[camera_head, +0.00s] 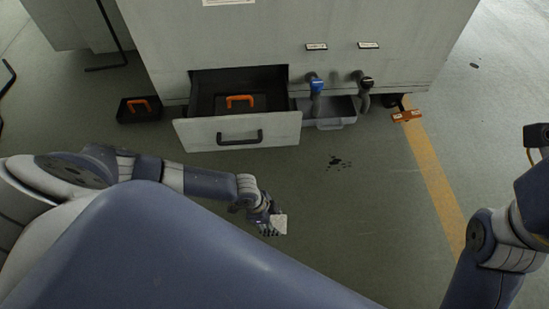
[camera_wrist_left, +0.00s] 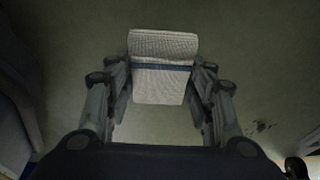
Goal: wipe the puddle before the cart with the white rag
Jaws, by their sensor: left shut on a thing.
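My left gripper (camera_head: 268,222) is low over the floor in front of the cabinet, shut on the white rag (camera_head: 281,223). In the left wrist view the rag (camera_wrist_left: 160,85) is a pale woven cloth with a blue stripe, between the fingers of the left gripper (camera_wrist_left: 163,82). The puddle (camera_head: 339,162) shows as a small cluster of dark spots on the floor, to the right of and beyond the rag. Dark spots also show at the lower right of the left wrist view (camera_wrist_left: 262,126). The rag is apart from them. I cannot make out a clear cart. My right gripper is not in view.
A grey cabinet (camera_head: 390,20) has an open drawer (camera_head: 190,136) jutting over the floor. Blue and black handled hoses (camera_head: 316,88) hang above a grey bin (camera_head: 335,121). A black case (camera_head: 138,110) stands left. A yellow line (camera_head: 433,180) runs right. Floor around the spots is clear.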

